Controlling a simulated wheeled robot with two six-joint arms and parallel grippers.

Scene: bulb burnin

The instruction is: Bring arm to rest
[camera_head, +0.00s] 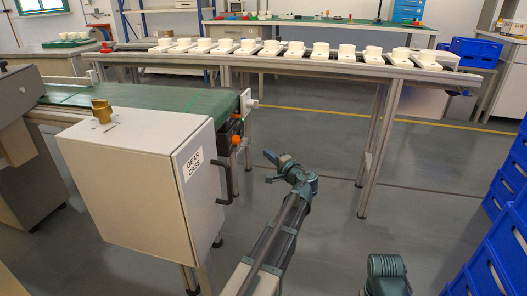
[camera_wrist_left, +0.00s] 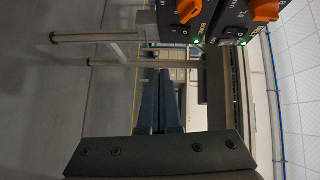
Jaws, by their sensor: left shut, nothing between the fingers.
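My left arm reaches up from the bottom middle of the head view. Its gripper (camera_head: 269,166) is over open floor, to the right of the white gear case cabinet (camera_head: 135,180) and clear of it. In the left wrist view its two dark fingers (camera_wrist_left: 158,100) lie together, with nothing held between them. A teal and dark part of my right arm (camera_head: 386,275) shows at the bottom right of the head view; its gripper is out of frame.
A long bench (camera_head: 300,60) carries a row of white cups on bases. A green conveyor (camera_head: 150,98) runs behind the cabinet. Blue crates (camera_head: 500,255) stack at the right. Dark boxes with orange knobs (camera_wrist_left: 265,10) fill the wrist view's top right. The middle floor is clear.

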